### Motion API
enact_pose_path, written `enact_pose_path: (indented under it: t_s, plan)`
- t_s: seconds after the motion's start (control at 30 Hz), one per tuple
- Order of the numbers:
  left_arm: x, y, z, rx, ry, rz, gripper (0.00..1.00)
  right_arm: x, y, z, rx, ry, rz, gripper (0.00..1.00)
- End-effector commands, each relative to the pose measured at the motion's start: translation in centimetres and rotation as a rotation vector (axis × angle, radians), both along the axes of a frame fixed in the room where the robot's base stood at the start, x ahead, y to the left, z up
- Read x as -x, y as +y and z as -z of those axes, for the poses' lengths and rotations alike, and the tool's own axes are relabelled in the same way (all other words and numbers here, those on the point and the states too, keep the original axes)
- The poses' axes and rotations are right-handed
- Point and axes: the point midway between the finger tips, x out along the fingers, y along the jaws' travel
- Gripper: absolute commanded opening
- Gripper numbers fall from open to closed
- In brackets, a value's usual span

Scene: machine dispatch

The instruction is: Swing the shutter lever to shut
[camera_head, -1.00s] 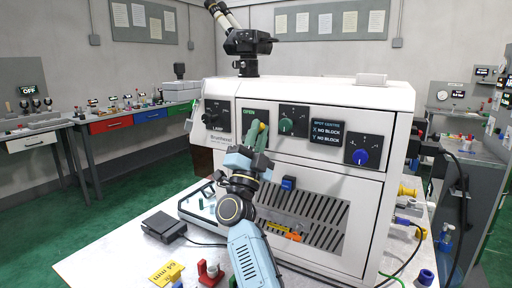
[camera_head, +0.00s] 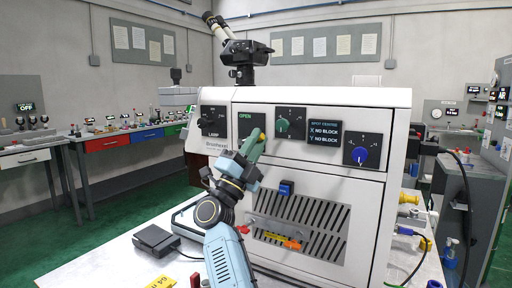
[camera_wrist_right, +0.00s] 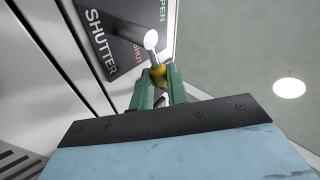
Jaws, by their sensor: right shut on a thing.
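The shutter lever's yellow grip (camera_head: 262,137) stands out in front of the dark shutter panel (camera_head: 243,117) on the white machine's front. My right gripper (camera_head: 256,146) reaches it from below left, and its green fingers are shut on the grip. In the right wrist view the fingers (camera_wrist_right: 158,78) pinch the yellow grip (camera_wrist_right: 158,71) just below a pale ball end (camera_wrist_right: 151,39) on a dark post. The panel (camera_wrist_right: 105,35) there reads SHUTTER, with OPEN and a partly hidden SHUT. The lever's exact angle is hard to tell. My left gripper is not in view.
The white machine (camera_head: 310,165) has a green knob (camera_head: 283,126), a blue knob (camera_head: 359,155) and a lamp panel (camera_head: 213,121) beside the shutter panel. A vent grille (camera_head: 300,225) lies below. A black pedal box (camera_head: 155,239) sits on the table at left.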

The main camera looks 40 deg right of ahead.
Motion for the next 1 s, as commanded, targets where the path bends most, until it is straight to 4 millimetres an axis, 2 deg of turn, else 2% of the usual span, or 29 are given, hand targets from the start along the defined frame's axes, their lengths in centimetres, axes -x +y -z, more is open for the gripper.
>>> enact_pose_path:
  t_s: [0.57,0.6,0.63,1.0]
  plan:
    - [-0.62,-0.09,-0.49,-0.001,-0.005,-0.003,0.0,-0.04,0.03,0.15,-0.007,-0.013,-0.001,0.0]
    - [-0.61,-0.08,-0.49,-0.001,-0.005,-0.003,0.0,-0.04,0.03,0.15,-0.007,-0.013,-0.001,0.2]
    - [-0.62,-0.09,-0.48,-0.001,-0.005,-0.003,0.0,-0.04,0.03,0.15,-0.007,-0.013,-0.001,0.24]
    - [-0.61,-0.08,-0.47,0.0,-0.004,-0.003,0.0,-0.02,0.45,0.6,-0.006,-0.011,-0.003,0.25]
